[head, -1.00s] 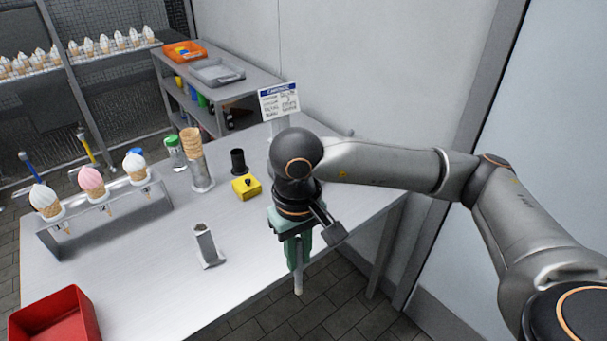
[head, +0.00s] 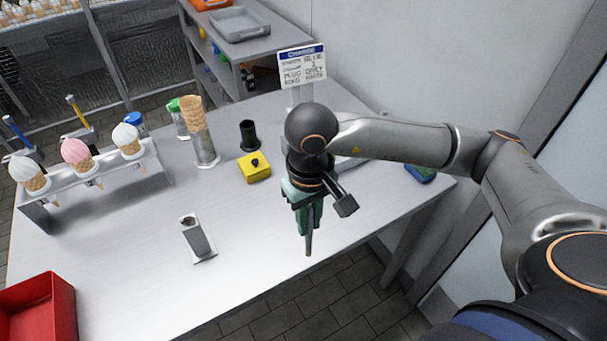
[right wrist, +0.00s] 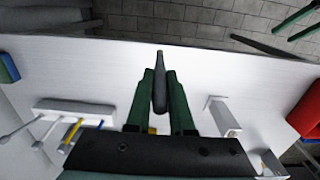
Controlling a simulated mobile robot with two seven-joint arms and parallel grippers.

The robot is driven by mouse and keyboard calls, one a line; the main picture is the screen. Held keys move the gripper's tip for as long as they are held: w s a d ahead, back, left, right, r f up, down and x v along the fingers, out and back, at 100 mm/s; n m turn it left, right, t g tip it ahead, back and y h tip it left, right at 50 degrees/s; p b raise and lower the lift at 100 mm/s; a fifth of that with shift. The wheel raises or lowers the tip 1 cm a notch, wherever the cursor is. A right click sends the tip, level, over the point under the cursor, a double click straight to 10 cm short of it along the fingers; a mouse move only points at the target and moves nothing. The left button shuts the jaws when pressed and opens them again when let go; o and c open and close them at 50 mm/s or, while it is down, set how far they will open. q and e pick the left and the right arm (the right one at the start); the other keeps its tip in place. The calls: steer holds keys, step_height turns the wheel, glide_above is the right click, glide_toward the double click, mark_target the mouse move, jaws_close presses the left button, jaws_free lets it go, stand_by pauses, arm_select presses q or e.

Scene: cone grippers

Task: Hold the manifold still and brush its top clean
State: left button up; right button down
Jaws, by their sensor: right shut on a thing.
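A small upright grey block (head: 197,238) with dark matter on its top, perhaps the manifold, stands on a flat foot near the table's front; it also shows in the right wrist view (right wrist: 223,115). My right gripper (head: 309,222) is right of it, above the table's front edge. It is shut on a grey tapered tool (right wrist: 160,85), which points down in the head view (head: 309,243). I cannot see bristles on it. My left gripper is outside the head view; green fingers (right wrist: 296,22) at the upper right of the right wrist view seem to be its own, their opening unclear.
A yellow block (head: 254,168) with a black knob, a black cylinder (head: 249,135) and a cone stack (head: 195,115) stand behind. A cone rack (head: 100,180) is at left, a red tray (head: 50,300) at front left. The table's front middle is clear.

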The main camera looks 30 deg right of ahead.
arm_select(q)
steer(key=shift+w+d+r+p, duration=0.15)
steer(key=shift+w+r+p, duration=0.1)
steer(key=shift+w+p, duration=0.1)
steer(key=shift+s+r+p, duration=0.1)
steer(key=shift+r+p, duration=0.7)
arm_select(e)
steer(key=r, duration=0.1)
steer(key=w+r, duration=0.1)
steer(key=r, duration=0.1)
steer(key=w+r, duration=0.1)
steer(key=r, duration=0.1)
steer(key=shift+w+r, duration=0.15)
steer(key=shift+r, duration=0.1)
